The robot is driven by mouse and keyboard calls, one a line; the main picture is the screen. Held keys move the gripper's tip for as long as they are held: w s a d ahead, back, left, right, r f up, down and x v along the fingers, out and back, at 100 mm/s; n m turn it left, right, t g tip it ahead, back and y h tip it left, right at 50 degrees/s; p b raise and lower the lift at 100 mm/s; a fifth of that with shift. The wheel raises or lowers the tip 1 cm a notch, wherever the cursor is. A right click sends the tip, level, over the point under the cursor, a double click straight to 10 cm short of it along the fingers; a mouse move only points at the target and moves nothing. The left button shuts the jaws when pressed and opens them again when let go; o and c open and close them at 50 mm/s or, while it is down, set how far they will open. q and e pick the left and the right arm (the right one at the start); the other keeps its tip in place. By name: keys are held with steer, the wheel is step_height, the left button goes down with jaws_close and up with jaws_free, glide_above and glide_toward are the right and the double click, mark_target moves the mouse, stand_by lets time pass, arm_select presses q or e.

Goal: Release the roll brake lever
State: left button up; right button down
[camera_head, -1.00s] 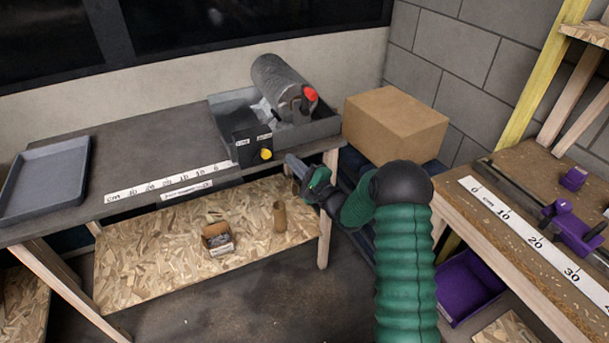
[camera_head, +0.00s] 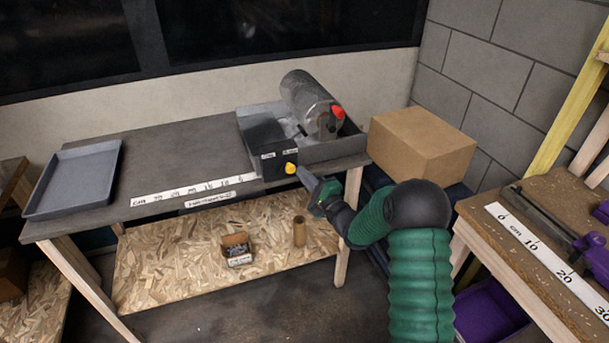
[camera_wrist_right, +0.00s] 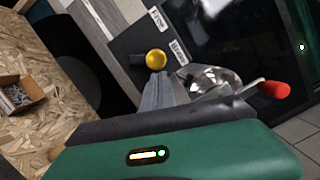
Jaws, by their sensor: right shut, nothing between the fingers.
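The roll brake lever has a yellow knob (camera_head: 291,169) on the front of a dark box (camera_head: 265,150) at the bench edge. Two small white labels sit above it; in the wrist view they seem to read FREE (camera_wrist_right: 160,19) and BRAKE (camera_wrist_right: 179,52). The knob is beside the BRAKE one. My right gripper (camera_head: 303,174) is shut and empty, its tips just right of the knob in the head view. In the wrist view the grey fingers (camera_wrist_right: 158,88) point at the yellow knob (camera_wrist_right: 156,60); I cannot tell whether they touch it. My left gripper is out of view.
A metal roll (camera_head: 309,98) with a red-ended handle (camera_head: 338,112) lies in a grey tray behind the box. A grey tray (camera_head: 75,180) sits at the bench's left. A cardboard box (camera_head: 420,145) stands right. The lower shelf (camera_head: 190,270) holds a small carton (camera_head: 237,248) and tube (camera_head: 300,231).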

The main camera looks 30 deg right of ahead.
mark_target(287, 169)
steer(key=shift+a+r+n+p, duration=0.15)
steer(key=shift+r+n+p, duration=0.15)
steer(key=shift+n+p, duration=0.25)
steer(key=r+n+p, duration=0.1)
steer(key=n, duration=0.1)
steer(key=a+n+g+p, duration=0.1)
steer(key=p, duration=0.1)
steer(key=shift+w+r+n, duration=0.15)
steer(key=shift+r+n, duration=0.2)
steer(key=shift+r, duration=0.05)
steer(key=n+p, duration=0.1)
steer(key=a+r+n+g+p, duration=0.1)
steer(key=n, duration=0.1)
steer(key=shift+w+a, duration=0.2)
steer(key=shift+a, duration=0.1)
steer(key=n, duration=0.1)
steer(key=a+n, duration=0.1)
steer(key=n, duration=0.1)
steer(key=shift+w+a+g+h, duration=0.15)
steer(key=shift+a+g+h, duration=0.1)
steer(key=shift+g+h, duration=0.05)
steer(key=shift+a+p, duration=0.1)
steer(key=shift+p, duration=0.2)
steer(key=shift+a, duration=0.2)
steer(key=shift+w, duration=0.1)
